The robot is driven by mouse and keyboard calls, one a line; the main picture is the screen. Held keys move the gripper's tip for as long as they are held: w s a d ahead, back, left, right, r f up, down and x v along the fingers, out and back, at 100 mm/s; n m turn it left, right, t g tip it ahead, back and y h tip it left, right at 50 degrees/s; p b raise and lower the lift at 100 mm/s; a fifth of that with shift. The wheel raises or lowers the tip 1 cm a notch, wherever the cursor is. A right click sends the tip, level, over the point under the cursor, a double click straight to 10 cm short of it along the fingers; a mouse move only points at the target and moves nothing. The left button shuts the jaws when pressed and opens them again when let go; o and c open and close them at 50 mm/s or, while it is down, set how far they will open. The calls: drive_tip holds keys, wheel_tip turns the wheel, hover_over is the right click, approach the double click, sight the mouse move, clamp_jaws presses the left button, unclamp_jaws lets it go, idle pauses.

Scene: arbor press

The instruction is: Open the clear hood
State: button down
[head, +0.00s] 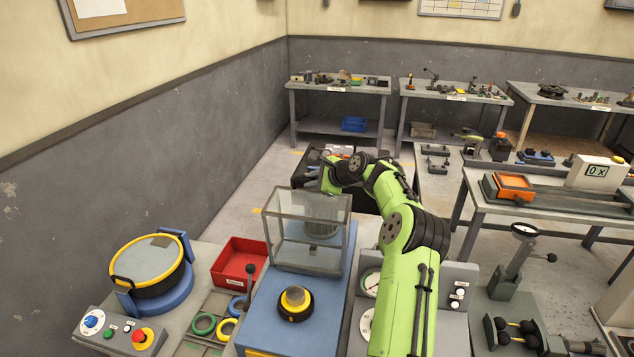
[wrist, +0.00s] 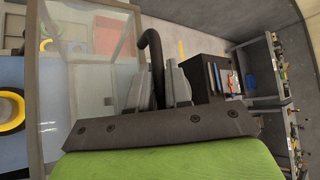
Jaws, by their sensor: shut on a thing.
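The clear hood (head: 285,235) is a see-through box with a grey frame on the blue machine base (head: 268,310). It looks lowered over the base, though its exact seating is hard to tell. My arm reaches past its right side, and my gripper is by its far upper edge, mostly hidden in the head view. In the wrist view my gripper (wrist: 160,88) has its fingers around a black curved handle (wrist: 152,48), closed on it. The hood's clear panel (wrist: 88,55) is just left of the fingers. Where the handle joins the hood is hidden.
A red bin (head: 238,262) and a round yellow-rimmed drum (head: 148,262) stand to the left. A grey gauge panel (head: 460,282) is at right, beside my arm.

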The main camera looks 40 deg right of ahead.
drive_tip(key=shift+d+f, duration=0.1)
drive_tip(key=shift+f, duration=0.2)
drive_tip(key=c, duration=1.2)
unclamp_jaws()
drive_tip(key=b+v, duration=0.1)
drive_tip(key=v, duration=0.7)
drive_tip(key=b+v, duration=0.1)
drive_tip(key=v, duration=0.7)
drive_tip(key=shift+w+r, duration=0.25)
drive_tip(key=shift+r, duration=0.1)
